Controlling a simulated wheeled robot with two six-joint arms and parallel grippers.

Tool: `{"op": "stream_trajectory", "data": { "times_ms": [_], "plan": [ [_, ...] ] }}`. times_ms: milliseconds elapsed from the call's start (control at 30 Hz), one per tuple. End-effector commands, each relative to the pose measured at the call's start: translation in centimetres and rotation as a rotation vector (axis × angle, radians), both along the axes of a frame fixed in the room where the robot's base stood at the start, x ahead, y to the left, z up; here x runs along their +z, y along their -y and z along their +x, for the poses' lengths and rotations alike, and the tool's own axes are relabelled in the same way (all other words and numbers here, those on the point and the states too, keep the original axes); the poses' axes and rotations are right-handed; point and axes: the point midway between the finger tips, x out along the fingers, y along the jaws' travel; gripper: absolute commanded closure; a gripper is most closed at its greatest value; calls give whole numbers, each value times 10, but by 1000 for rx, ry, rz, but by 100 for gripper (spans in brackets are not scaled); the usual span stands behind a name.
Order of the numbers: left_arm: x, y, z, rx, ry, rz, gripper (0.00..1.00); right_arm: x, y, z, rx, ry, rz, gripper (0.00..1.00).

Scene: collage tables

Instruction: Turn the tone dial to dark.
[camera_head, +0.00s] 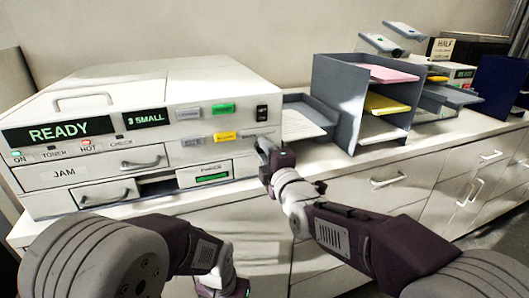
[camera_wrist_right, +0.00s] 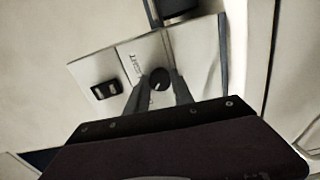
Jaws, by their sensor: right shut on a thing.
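The copier (camera_head: 150,110) is a large white machine at the left of the counter, with a lit READY display. In the right wrist view, the dial (camera_wrist_right: 159,82) is a small round black knob with a light pointer mark, on a white panel beside printed lettering too small to read. My right gripper (camera_wrist_right: 158,78) has a finger on either side of the dial and is shut on it. In the head view my right gripper (camera_head: 265,150) is at the front right corner of the copier and hides the dial. My left gripper (camera_head: 226,286) is low at the bottom edge, its fingers not clear.
A black rocker switch (camera_head: 262,113) is above the dial. Green and yellow buttons (camera_head: 223,109) are to its left. A grey paper tray (camera_head: 303,122) sticks out right of the copier. A grey sorter (camera_head: 340,90) with pink and yellow sheets stands farther right on the white counter.

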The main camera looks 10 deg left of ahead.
Motion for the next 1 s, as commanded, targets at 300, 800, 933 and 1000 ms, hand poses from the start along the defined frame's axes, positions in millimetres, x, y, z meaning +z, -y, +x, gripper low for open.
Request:
{"op": "stream_trajectory", "data": {
  "times_ms": [300, 800, 933, 1000],
  "plan": [
    [-1, 0, 0, 0, 0, 0, 100, -2, 0, 0, 0, 33, -58, 100],
    [-1, 0, 0, 0, 0, 0, 100, -2, 0, 0, 1, 37, -64, 52],
    [-1, 0, 0, 0, 0, 0, 100, -1, 0, 0, 0, 38, -62, 49],
    [-1, 0, 0, 0, 0, 0, 100, -1, 0, 0, 0, 38, -62, 49]
  ]
}}
